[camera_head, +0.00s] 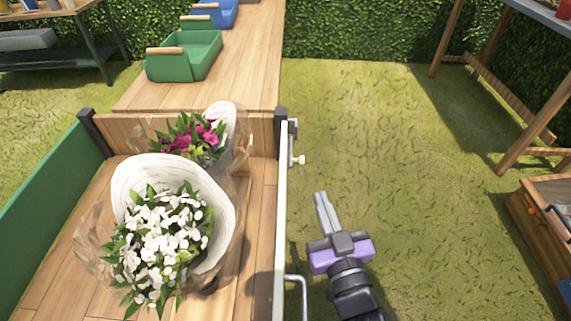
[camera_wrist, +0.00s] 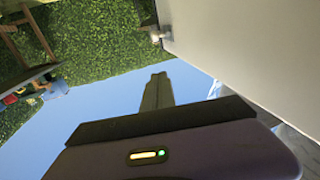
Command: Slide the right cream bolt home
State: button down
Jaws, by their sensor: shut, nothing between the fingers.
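The cream bolt (camera_head: 298,160) is a small pale knob on the outer face of the cart's pale side panel (camera_head: 281,215), near the dark corner post. What looks like the same knob shows at the panel's edge in the wrist view (camera_wrist: 156,36). How far the bolt is slid cannot be told. My gripper (camera_head: 320,196) is right of the panel, nearer the camera than the bolt and apart from it. Its fingers are shut and empty, and show in the wrist view (camera_wrist: 158,78) below the knob.
The cart bed holds white flowers (camera_head: 165,235) and magenta flowers (camera_head: 195,135) in wraps. A metal handle (camera_head: 303,290) sticks out from the panel near my gripper. A wooden crate (camera_head: 535,225) stands far right. Grass (camera_head: 400,150) between is clear.

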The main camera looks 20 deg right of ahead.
jog(key=shift+f+m, duration=0.25)
jog(key=shift+m, duration=0.05)
jog(key=shift+d, duration=0.1)
jog(key=w+d+f+b, duration=0.1)
jog(key=w+f+b, duration=0.1)
jog(key=w, duration=1)
jog(key=shift+w+f, duration=0.3)
jog(key=shift+w, duration=0.05)
jog(key=shift+d, duration=0.1)
jog(key=shift+w+d, duration=0.3)
jog(key=shift+w, duration=0.65)
jog(key=shift+w+d, duration=0.3)
jog(key=shift+w, duration=0.6)
